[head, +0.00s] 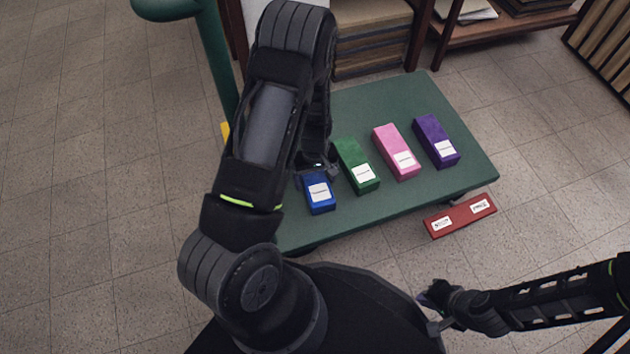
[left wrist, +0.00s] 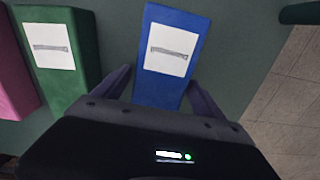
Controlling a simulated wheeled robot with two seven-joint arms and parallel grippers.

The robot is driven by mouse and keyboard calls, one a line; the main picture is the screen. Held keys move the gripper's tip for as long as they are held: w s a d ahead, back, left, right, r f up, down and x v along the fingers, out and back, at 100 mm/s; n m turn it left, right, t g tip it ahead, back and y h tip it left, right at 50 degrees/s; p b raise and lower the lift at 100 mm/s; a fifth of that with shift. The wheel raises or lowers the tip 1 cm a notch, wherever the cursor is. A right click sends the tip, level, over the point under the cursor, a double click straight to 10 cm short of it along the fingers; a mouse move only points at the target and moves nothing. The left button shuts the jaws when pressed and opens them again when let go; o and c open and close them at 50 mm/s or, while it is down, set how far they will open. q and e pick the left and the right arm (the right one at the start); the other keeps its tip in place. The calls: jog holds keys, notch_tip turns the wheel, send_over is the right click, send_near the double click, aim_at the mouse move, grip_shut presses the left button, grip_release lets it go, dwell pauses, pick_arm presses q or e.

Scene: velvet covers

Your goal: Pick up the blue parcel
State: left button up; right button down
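The blue parcel (head: 319,193) lies at the left end of a row of parcels on a green cart top (head: 462,181). It has a white label. Its far end is hidden by my left gripper (head: 317,168) in the head view. In the left wrist view the blue parcel (left wrist: 170,60) lies between the two open fingers of my left gripper (left wrist: 160,88), one on each side, with a small gap at each. My right gripper (head: 434,310) is low at the right, away from the cart; its finger opening is unclear.
A green parcel (head: 356,166) lies close right of the blue one, then a pink (head: 396,152) and a purple one (head: 436,141). A red box (head: 460,215) shows below the cart's front edge. Wooden shelves (head: 520,25) stand behind; tiled floor is open at left.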

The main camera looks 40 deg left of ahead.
pick_arm(q)
jog(key=c, duration=1.6)
